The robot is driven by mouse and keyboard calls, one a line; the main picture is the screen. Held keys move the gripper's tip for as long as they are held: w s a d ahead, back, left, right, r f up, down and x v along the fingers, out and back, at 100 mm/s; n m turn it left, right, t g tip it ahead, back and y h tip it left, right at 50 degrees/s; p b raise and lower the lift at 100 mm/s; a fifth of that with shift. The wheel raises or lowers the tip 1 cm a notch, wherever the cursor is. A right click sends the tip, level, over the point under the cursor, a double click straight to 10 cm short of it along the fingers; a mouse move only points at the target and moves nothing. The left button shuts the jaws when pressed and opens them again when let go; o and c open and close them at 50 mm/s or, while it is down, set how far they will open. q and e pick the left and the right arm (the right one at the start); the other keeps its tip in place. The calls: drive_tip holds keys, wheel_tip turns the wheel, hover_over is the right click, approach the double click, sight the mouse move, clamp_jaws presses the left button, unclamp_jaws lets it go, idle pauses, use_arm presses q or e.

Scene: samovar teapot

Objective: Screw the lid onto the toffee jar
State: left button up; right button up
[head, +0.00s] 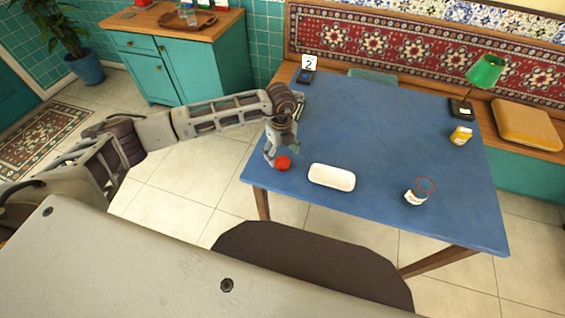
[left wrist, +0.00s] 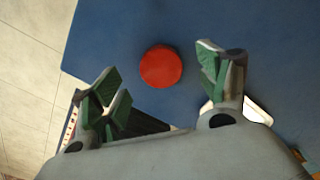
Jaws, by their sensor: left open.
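The red round lid (head: 284,163) lies on the blue table near its left front corner. In the left wrist view the lid (left wrist: 161,67) sits between the fingertips of my left gripper (left wrist: 158,78), with clear gaps on both sides. My left gripper (head: 273,154) is open, pointing down over the lid; I cannot tell its exact height. The toffee jar (head: 415,197), pale with a label, stands on the right front part of the table, with a thin red ring outline at its upper right. My right gripper is not in view.
A white rectangular tray (head: 332,177) lies between the lid and the jar. A yellow jar (head: 461,136), a green lamp (head: 486,72) and a number card (head: 309,62) stand farther off. The middle of the blue table (head: 375,120) is clear.

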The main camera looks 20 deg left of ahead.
sight(282, 161)
use_arm(q)
drive_tip(key=shift+f, duration=1.9)
drive_tip(key=c, duration=0.9)
